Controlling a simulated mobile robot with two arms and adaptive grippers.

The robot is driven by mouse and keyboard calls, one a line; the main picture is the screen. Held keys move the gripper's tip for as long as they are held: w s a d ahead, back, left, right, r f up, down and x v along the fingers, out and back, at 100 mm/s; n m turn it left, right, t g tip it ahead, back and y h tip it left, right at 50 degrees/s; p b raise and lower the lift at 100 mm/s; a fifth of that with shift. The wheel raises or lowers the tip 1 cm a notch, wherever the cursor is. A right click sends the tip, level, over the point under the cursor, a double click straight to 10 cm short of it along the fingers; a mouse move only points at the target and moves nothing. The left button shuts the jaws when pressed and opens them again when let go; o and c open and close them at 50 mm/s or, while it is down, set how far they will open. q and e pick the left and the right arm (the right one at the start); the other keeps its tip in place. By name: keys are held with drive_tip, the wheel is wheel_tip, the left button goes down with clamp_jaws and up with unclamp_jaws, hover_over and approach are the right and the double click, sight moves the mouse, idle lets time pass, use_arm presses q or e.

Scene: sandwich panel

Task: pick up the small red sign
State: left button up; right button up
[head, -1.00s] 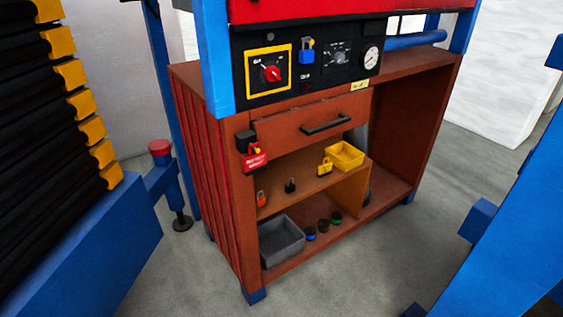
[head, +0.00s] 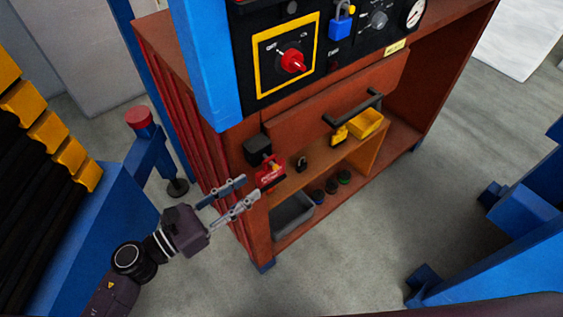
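My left gripper (head: 251,190) comes in from the lower left. Its two grey fingers are apart, with a gap between them, and point at the sign. The fingertips are close to the sign's left edge; I cannot tell whether they touch it. Nothing shows between the fingers. My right gripper is not in view.
The cabinet's drawer handle (head: 352,110) juts out right of the sign. A black padlock (head: 301,163), yellow tray (head: 365,123) and grey bin (head: 291,214) sit on the shelves. A blue post with a red cap (head: 139,117) stands left. Floor in front is clear.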

sight(268, 182)
use_arm(q)
drive_tip(key=shift+s+d+r+m, duration=0.25)
drive_tip(key=shift+d+r+m, duration=0.2)
drive_tip(key=shift+r+m, duration=0.1)
drive_tip(key=shift+w+d+r+p, duration=0.2)
drive_tip(key=shift+w+d+p, duration=0.25)
drive_tip(key=shift+d+p, duration=0.15)
drive_tip(key=shift+w+d+f, duration=0.1)
drive_tip(key=shift+w+d, duration=0.15)
drive_tip(key=shift+d, duration=0.05)
drive_tip(key=p+x, duration=0.2)
drive_tip(key=x, duration=0.2)
drive_tip(key=shift+w+p, duration=0.2)
drive_tip(key=shift+p, duration=0.15)
drive_tip(key=shift+w+d, duration=0.3)
drive_tip(key=shift+d, duration=0.05)
clamp_jaws()
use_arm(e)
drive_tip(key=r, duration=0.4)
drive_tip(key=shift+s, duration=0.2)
